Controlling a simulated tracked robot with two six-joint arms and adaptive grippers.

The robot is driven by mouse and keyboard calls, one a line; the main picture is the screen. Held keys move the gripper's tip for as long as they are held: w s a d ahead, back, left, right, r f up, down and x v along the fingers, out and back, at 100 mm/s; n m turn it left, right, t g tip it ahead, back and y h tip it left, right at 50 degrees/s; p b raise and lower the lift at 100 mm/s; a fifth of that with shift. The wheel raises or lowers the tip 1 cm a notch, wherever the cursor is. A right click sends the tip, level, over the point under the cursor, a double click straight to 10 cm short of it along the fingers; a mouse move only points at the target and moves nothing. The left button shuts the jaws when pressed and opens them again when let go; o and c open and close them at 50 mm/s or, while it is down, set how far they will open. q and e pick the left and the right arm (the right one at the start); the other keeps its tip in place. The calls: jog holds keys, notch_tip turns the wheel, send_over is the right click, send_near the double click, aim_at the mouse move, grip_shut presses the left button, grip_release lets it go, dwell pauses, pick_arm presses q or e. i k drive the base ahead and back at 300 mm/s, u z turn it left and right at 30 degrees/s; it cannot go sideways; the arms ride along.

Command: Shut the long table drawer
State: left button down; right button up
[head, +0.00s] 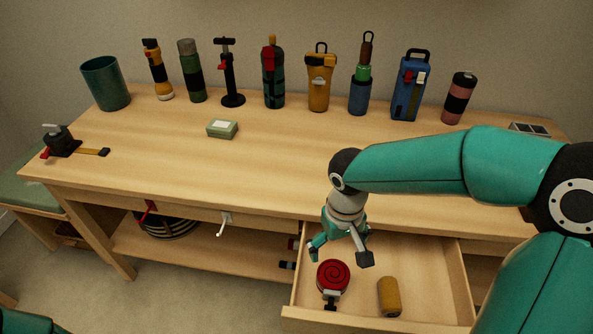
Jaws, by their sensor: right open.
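The long table drawer (438,292) is pulled out at the front right of the wooden table (270,172). It holds a red round thing with a spiral top (333,274) and a yellow-brown cylinder (389,295). My right gripper (340,254) is open and empty. It appears over the back left part of the drawer, close to the red thing; whether it touches anything I cannot tell. Of my left arm only a small part shows at the bottom left corner, and its gripper is out of view.
Several bottles and tools, such as a blue case (408,88), line the table's back. A green bin (106,84) stands back left, a small green box (222,129) mid-table, a black tool (62,142) at the left edge. A white hook (225,224) hangs at the front edge.

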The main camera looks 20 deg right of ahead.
aim_at(429, 271)
jog(key=k, duration=1)
